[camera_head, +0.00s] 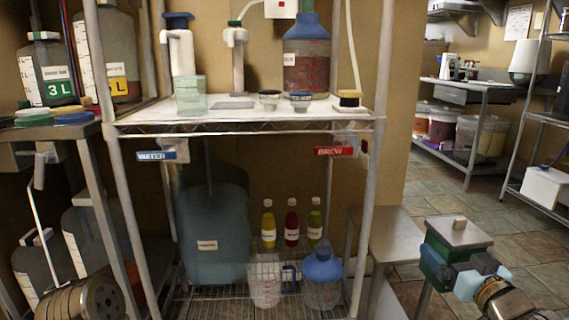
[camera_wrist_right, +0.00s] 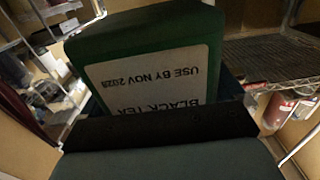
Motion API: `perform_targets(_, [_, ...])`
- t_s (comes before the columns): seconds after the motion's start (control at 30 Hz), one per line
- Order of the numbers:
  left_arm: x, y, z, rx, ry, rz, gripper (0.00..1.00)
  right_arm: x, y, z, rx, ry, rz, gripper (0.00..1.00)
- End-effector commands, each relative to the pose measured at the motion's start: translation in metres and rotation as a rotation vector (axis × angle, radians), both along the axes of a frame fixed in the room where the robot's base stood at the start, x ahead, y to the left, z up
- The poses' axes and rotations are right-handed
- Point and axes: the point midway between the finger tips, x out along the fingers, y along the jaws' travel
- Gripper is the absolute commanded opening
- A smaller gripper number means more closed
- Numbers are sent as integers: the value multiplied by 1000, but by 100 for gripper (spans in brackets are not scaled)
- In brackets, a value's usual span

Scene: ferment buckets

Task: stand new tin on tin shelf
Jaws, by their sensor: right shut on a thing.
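The tin is dark green with a metal lid and a small tan knob, at the lower right of the head view (camera_head: 437,250). In the right wrist view the tin (camera_wrist_right: 150,40) fills the upper middle. Its white label reads upside down, "BLACK TEA, USE BY NOV 2028". My right gripper (camera_head: 468,279) is shut on the tin and holds it in front of the floor, right of the small metal table. Its fingers are partly hidden. My left gripper is not in view. I cannot tell which shelf is the tin shelf.
Another rack (camera_head: 535,200) is at far right. Open tiled floor (camera_head: 440,195) lies between. A wire shelf (camera_wrist_right: 275,55) shows in the wrist view.

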Motion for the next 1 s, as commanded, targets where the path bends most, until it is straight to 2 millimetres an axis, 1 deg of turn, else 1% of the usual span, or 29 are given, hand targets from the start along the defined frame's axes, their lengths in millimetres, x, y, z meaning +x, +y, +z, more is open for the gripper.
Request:
perform_targets(0.13, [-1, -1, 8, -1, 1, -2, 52, 10, 6, -7, 4, -1, 27, 50])
perform_targets(0.27, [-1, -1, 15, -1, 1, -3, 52, 21, 14, -19, 6, 2, 50, 50])
perform_targets(0.47, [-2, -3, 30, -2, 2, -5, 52, 39, 32, -47, 8, 4, 71, 50])
perform_targets(0.57, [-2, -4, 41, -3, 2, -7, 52, 48, 47, -69, 11, 8, 67, 50])
perform_targets(0.67, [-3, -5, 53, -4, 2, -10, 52, 55, 66, -97, 13, 10, 41, 50])
perform_targets(0.7, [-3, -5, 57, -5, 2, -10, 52, 56, 73, -110, 13, 11, 24, 50])
perform_targets(0.8, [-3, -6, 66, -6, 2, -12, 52, 54, 91, -141, 10, 11, -16, 50])
perform_targets(0.9, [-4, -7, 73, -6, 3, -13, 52, 50, 107, -166, 7, 10, -52, 50])
perform_targets(1.0, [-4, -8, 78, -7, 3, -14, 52, 44, 120, -185, 5, 7, -78, 50])
